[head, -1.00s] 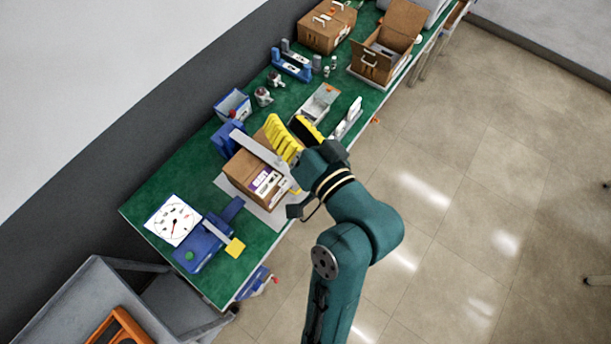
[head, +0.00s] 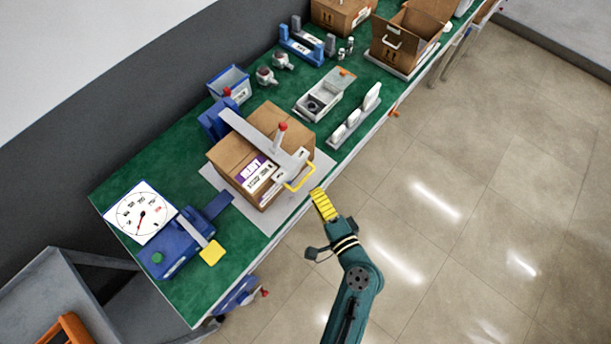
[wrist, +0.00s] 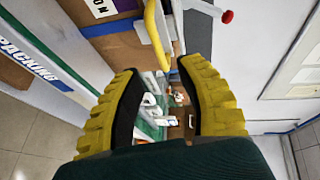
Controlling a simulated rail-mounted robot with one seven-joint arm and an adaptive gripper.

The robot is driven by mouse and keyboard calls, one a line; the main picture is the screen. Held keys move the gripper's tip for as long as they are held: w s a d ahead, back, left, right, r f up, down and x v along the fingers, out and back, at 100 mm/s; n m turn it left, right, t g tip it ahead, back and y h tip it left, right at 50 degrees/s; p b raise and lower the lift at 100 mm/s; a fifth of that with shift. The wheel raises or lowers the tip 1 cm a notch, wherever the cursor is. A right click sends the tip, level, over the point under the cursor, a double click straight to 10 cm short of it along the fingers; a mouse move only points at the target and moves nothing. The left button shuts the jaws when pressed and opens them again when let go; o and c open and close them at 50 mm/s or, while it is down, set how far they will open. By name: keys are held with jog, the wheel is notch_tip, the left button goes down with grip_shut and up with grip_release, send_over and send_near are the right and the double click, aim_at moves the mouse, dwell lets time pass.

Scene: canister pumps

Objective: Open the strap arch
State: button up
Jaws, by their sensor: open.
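The strap arch (head: 258,138) is a grey bar lying across the top of a brown cardboard box (head: 228,152). It runs from a blue post (head: 215,120) at the back to a yellow handle (head: 301,179) at the box's front side. My gripper (head: 318,192), with yellow ribbed fingers, is open and empty just in front of the handle, off the bench edge. In the wrist view the yellow handle (wrist: 152,35) shows just ahead of and between the fingertips (wrist: 160,68). I cannot tell whether they touch it.
A red-topped peg (head: 281,138) stands up from the arch. A blue device with a yellow pad (head: 212,252) and a dial board (head: 140,213) are at the left. A grey tray (head: 322,97) and a white-part rack (head: 354,120) lie right of the box. Floor in front is clear.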

aim_at(305, 177)
jog(key=x, duration=0.7)
jog(key=shift+w+a+f, duration=0.1)
jog(key=shift+w, duration=0.1)
grip_shut()
